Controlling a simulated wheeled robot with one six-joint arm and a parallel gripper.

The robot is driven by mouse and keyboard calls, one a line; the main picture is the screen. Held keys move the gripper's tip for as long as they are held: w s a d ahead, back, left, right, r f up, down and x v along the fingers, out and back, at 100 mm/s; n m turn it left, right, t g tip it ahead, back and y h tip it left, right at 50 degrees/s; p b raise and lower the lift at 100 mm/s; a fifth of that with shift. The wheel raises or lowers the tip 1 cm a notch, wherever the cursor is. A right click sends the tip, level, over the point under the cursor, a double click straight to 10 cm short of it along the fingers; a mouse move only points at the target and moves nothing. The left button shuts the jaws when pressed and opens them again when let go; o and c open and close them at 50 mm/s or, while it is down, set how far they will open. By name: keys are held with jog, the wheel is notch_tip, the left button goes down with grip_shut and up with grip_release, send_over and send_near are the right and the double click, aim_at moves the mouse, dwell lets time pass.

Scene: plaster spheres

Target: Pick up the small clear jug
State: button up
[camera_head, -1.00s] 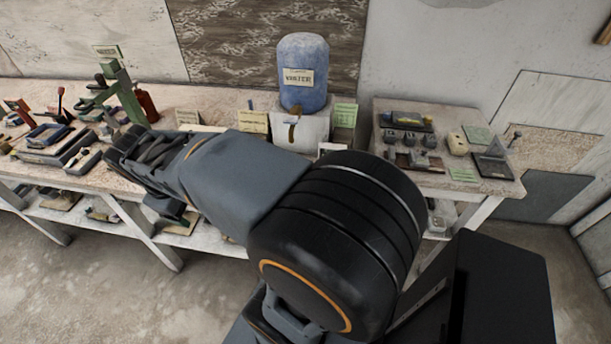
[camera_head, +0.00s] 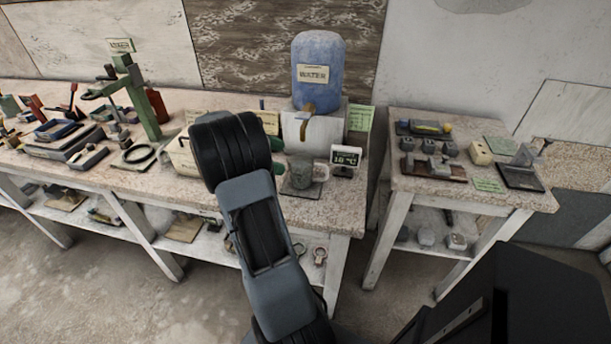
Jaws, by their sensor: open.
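A small, greyish see-through jug (camera_head: 301,171) stands upright on a dark square mat (camera_head: 301,191) near the front edge of the long bench. Its handle shows on the right side. It sits below and in front of the tap of the blue water container (camera_head: 318,85). My arm rises from the bottom of the view, and its black joint is just left of the jug, apart from it in the picture. My gripper is hidden, so I cannot see where it is relative to the jug.
A small display reading about 18 °C (camera_head: 345,158) stands right of the jug. A white block (camera_head: 322,130) supports the water container. A green stand (camera_head: 137,100) and several tools crowd the bench's left. A separate side table (camera_head: 445,190) at right holds small parts.

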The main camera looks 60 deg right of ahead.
aim_at(301, 160)
jog(key=shift+x, duration=3.7)
jog(key=shift+w+d, duration=0.15)
jog(key=shift+d, duration=0.05)
jog(key=shift+c, duration=0.5)
jog(key=c, duration=1.1)
